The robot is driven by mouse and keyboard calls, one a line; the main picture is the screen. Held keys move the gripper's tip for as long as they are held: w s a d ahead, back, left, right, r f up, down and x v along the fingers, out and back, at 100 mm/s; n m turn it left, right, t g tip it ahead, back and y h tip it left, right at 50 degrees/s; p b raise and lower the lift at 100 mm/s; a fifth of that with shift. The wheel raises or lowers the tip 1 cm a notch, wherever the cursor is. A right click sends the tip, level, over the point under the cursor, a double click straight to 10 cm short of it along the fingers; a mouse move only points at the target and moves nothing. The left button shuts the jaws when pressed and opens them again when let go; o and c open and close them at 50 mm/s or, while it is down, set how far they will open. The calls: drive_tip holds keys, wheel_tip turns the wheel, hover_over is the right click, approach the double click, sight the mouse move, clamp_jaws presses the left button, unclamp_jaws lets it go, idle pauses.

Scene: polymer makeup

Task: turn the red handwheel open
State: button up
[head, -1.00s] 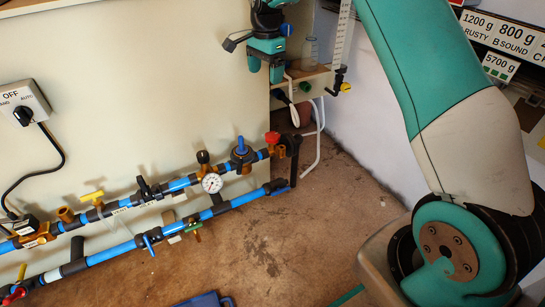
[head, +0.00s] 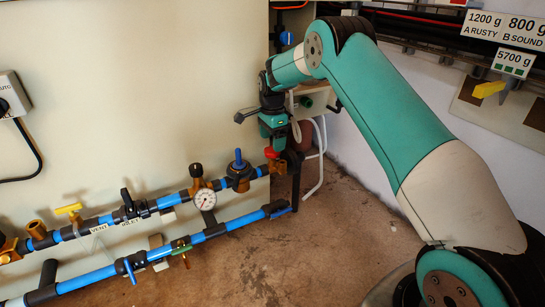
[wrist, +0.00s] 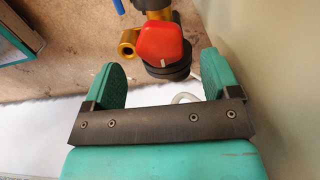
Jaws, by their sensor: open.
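The red handwheel (head: 271,152) sits on a brass valve at the right end of the upper blue pipe. In the wrist view the red handwheel (wrist: 160,42), with a small pale mark, lies ahead of and roughly between the two green fingers of my gripper (wrist: 160,63). The fingers are apart with nothing between them that I can see held. In the head view my gripper (head: 272,140) hangs pointing down just above the handwheel. Whether the fingers touch it cannot be told.
A pressure gauge (head: 205,199), a blue knob (head: 238,165) and a yellow lever (head: 69,209) sit along the upper pipe (head: 160,203). A lower blue pipe (head: 210,232) runs below. A dark vertical pipe (head: 296,180) stands close right of the handwheel. The floor in front is clear.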

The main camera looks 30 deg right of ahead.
sight(272, 152)
drive_tip(key=shift+f+b, duration=0.65)
drive_tip(key=shift+f, duration=1.3)
drive_tip(key=c, duration=0.9)
